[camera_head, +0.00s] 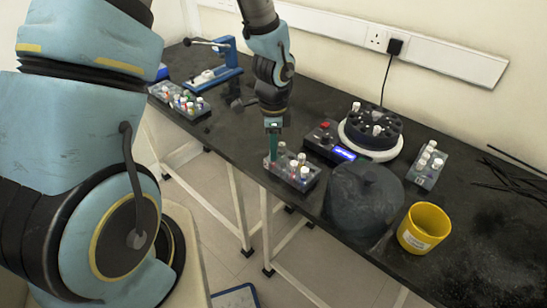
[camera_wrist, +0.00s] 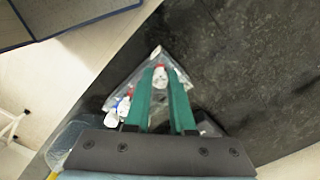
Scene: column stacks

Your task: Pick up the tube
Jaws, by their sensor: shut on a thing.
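My gripper (camera_head: 272,150) reaches down with its green fingers at the left end of a clear tube rack (camera_head: 308,185) near the table's front edge. The rack holds several tubes with white or coloured caps. In the wrist view, the two green fingers (camera_wrist: 161,78) close in from both sides on a tube (camera_wrist: 160,76) with a white and red top. My gripper is shut on this tube, which is still at the rack. The tube's lower part is hidden. Other capped tubes (camera_wrist: 124,106) show left of the fingers in the wrist view.
A dark rounded object (camera_head: 362,198) and a yellow cup (camera_head: 424,228) stand right of the rack. Behind are a black round device (camera_head: 372,128) and a small rack (camera_head: 427,168). A blue press (camera_head: 226,62) and another tube rack (camera_head: 180,103) stand left.

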